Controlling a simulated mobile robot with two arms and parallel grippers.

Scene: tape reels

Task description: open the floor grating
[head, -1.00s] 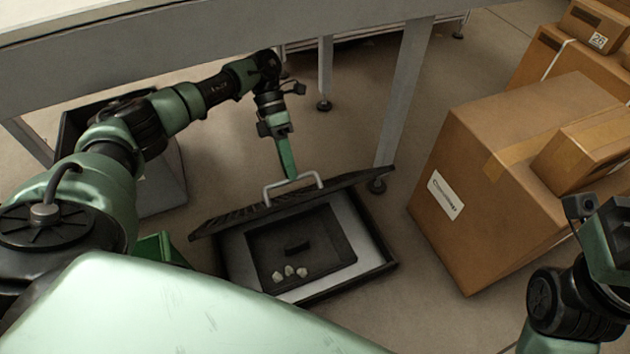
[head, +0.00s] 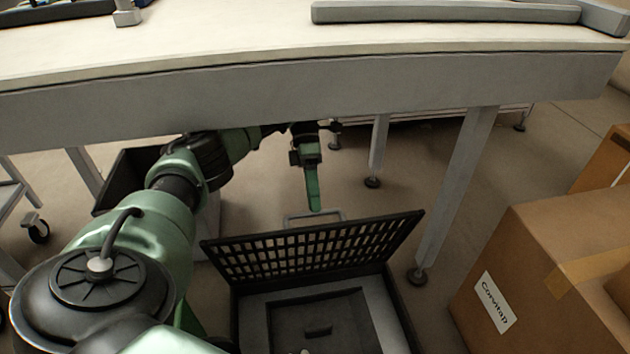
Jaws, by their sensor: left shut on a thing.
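The floor grating (head: 320,248) is a black lattice panel. It stands tilted up steeply at the far side of its floor frame (head: 402,305), its underside toward me. The recess (head: 345,318) below is open, with a small dark block (head: 318,330) in it and a pale bit at the picture's bottom edge. My left gripper (head: 314,205) is shut on the grating's grey bar handle (head: 294,219), which shows just above the panel's top edge. My right gripper is out of view.
A grey-edged table (head: 300,95) spans above my left arm, with its leg (head: 455,190) right of the grating. A cardboard box (head: 560,270) stands at the right. A dark bin (head: 118,182) stands at the left under the table.

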